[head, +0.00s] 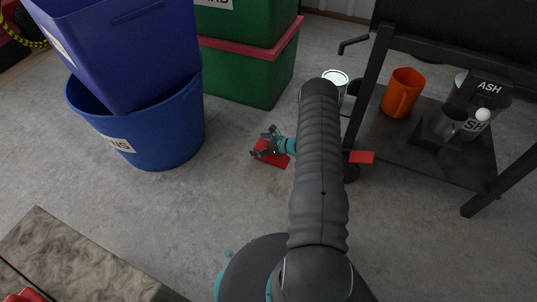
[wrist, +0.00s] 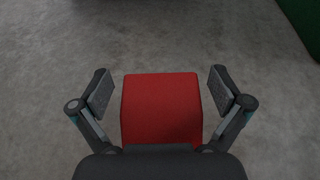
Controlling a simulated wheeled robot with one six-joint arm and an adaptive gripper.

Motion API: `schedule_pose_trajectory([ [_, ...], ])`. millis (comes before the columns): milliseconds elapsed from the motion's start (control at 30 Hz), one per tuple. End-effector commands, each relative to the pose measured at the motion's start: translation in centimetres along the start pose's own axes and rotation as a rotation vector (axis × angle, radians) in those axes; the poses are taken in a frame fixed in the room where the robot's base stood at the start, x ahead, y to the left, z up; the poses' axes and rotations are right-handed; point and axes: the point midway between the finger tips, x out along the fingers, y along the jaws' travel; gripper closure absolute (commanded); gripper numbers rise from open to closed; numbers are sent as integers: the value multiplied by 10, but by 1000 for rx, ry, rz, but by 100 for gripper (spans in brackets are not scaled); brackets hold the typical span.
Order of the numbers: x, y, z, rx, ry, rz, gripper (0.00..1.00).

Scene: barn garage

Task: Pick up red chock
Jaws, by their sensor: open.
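A red chock (head: 271,158) lies on the grey concrete floor in the middle of the head view, partly hidden by my gripper (head: 264,145). In the wrist view the red chock (wrist: 161,108) fills the space between the two fingers of my gripper (wrist: 160,92). The fingers are open, one on each side, with a gap to the chock on both sides. The near end of the chock is hidden behind the gripper's body. A second red block (head: 361,157) shows to the right of my arm, by the dark shelf's leg.
A blue tub (head: 165,130) with a purple-blue bin (head: 125,50) stands left. Green boxes (head: 250,72) stand behind. A metal can (head: 335,77) stands behind my arm. Floor around the chock is clear.

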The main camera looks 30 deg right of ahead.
Motion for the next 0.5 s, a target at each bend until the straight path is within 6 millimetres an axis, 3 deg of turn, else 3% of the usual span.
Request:
schedule_pose_trajectory([
  [167, 0, 0, 0, 0, 0, 0, 3],
  [500, 0, 0, 0, 0, 0, 0, 88],
])
